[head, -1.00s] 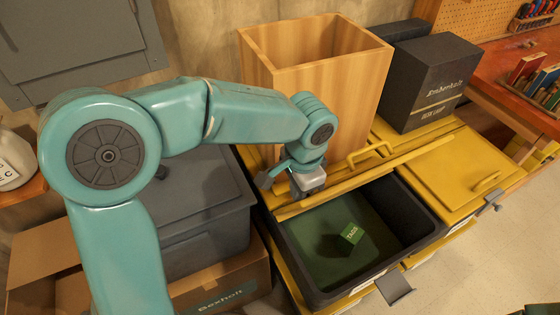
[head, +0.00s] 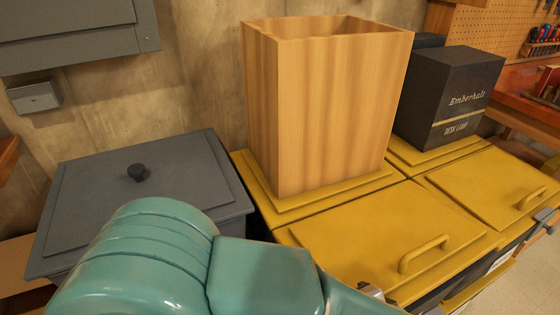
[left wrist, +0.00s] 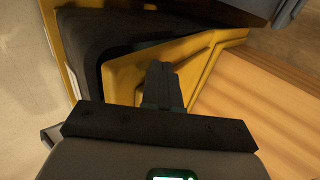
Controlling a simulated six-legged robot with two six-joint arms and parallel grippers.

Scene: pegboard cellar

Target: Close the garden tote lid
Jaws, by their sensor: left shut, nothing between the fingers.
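The garden tote's yellow lid (head: 365,225) lies down over its opening in the head view, with its handle (head: 425,254) near the front edge. I cannot tell whether it sits fully flush. The dark tote body (head: 432,300) shows only as a sliver under the lid's front; the green inside is hidden. My left arm crosses the bottom of the head view and hides its gripper's fingers. In the left wrist view my left gripper (left wrist: 162,75) is shut and empty, in front of yellow framing beside a dark bin surface. My right gripper is in neither view.
A tall wooden box (head: 320,110) stands behind the lid. A black desk lamp box (head: 450,100) stands at the back right, with another yellow lid (head: 495,180) in front. A grey lidded bin (head: 140,190) is on the left. Open floor (head: 535,285) lies front right.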

